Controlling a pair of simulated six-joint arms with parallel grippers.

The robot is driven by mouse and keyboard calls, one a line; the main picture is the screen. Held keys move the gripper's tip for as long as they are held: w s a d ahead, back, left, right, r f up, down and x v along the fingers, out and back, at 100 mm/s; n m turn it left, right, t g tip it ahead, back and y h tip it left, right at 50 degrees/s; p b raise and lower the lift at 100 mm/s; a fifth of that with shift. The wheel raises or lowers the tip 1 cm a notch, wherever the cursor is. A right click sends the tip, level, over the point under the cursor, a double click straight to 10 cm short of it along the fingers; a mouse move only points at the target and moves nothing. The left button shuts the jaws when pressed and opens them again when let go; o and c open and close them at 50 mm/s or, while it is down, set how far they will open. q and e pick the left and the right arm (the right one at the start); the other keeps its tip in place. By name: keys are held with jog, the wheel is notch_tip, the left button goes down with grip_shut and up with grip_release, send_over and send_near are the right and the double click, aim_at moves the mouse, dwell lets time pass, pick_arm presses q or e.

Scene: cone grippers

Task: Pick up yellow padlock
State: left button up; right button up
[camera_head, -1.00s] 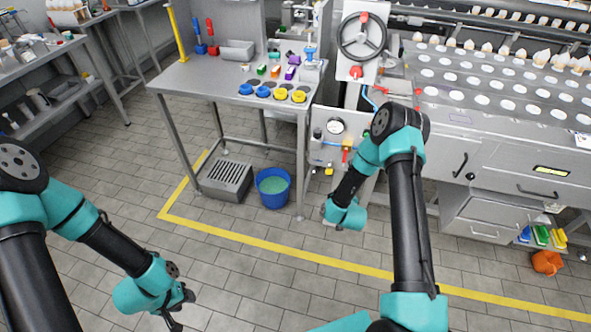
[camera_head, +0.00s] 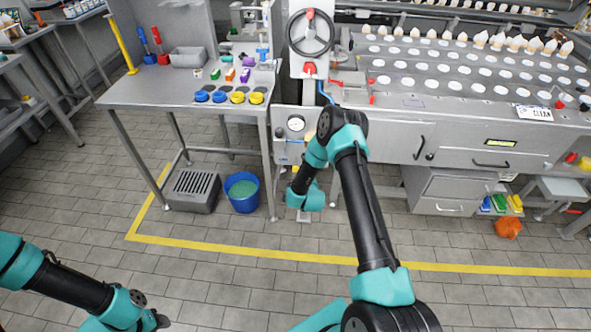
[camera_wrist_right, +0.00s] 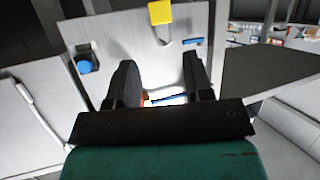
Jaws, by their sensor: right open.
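The yellow padlock (camera_wrist_right: 161,13) shows in the right wrist view at the top edge, with its grey metal shackle (camera_wrist_right: 174,36) below it in the picture, against a pale panel. My right gripper (camera_wrist_right: 163,82) is open, its two dark fingers apart with nothing between them. The padlock is beyond the fingertips and apart from them. In the head view my right wrist (camera_head: 305,197) is low in front of the machine's left end; its fingers are not clear there, and I cannot make out the padlock. My left gripper (camera_head: 158,321) is partly cut off at the bottom edge.
A blue round knob (camera_wrist_right: 84,66) and a small blue piece (camera_wrist_right: 192,42) sit around the panel in the wrist view. In the head view, a steel table (camera_head: 150,93), a blue bucket (camera_head: 243,195) and a grey grated box (camera_head: 193,191) stand left of my right arm.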

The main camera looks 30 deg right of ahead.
aim_at(295, 167)
jog(key=x, duration=0.6)
jog(key=shift+w+f, duration=0.15)
jog(key=shift+w, duration=0.1)
jog(key=shift+x, duration=2.5)
jog(key=shift+c, duration=0.4)
jog(key=c, duration=0.6)
